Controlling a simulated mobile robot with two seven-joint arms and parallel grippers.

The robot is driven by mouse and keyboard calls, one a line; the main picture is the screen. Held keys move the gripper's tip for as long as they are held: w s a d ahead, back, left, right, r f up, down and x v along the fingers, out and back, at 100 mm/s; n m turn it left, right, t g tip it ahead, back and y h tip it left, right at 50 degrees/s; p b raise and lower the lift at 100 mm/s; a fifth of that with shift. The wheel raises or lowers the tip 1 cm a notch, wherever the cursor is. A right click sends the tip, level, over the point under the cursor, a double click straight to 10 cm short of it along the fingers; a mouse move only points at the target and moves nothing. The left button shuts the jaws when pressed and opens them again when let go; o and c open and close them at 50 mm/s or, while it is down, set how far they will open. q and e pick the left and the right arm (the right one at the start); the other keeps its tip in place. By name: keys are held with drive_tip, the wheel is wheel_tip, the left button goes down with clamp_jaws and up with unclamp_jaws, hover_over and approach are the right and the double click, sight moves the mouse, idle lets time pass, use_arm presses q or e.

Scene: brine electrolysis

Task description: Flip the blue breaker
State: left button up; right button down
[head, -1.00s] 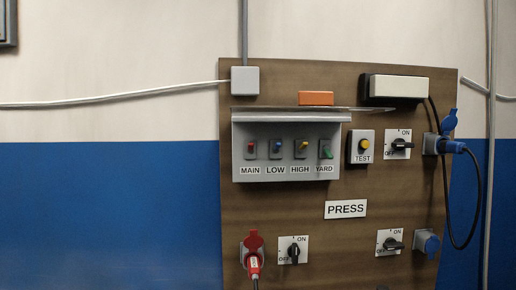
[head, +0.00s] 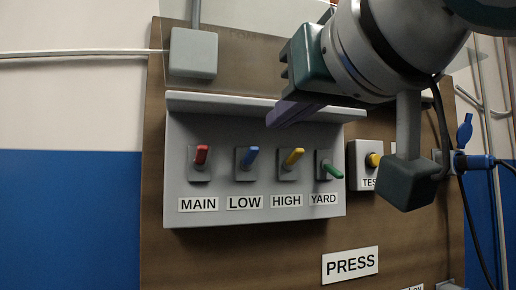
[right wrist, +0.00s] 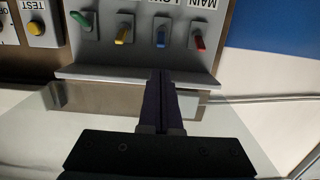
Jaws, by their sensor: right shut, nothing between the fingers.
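The blue breaker (head: 249,158) is a small lever above the LOW label, second from the left in the grey panel (head: 255,213). It points up, tilted slightly right. It also shows in the right wrist view (right wrist: 161,38), where the panel appears upside down. My right gripper (head: 280,120) comes in from the upper right with its purple fingers shut and empty. Its fingertips are in front of the panel's upper part, above and right of the blue lever and apart from it. In the right wrist view the shut fingers (right wrist: 159,73) point at the panel's ledge. My left gripper is out of view.
The red lever (head: 202,155) and yellow lever (head: 293,158) flank the blue one, both up. The green lever (head: 330,170) points down to the right. A ledge (head: 240,105) juts out above them. The TEST button (head: 374,160) sits right of the panel.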

sight(251, 156)
drive_tip(key=shift+s, duration=0.1)
drive_tip(key=b+x, duration=0.1)
drive_tip(key=x, duration=0.9)
idle(0.4)
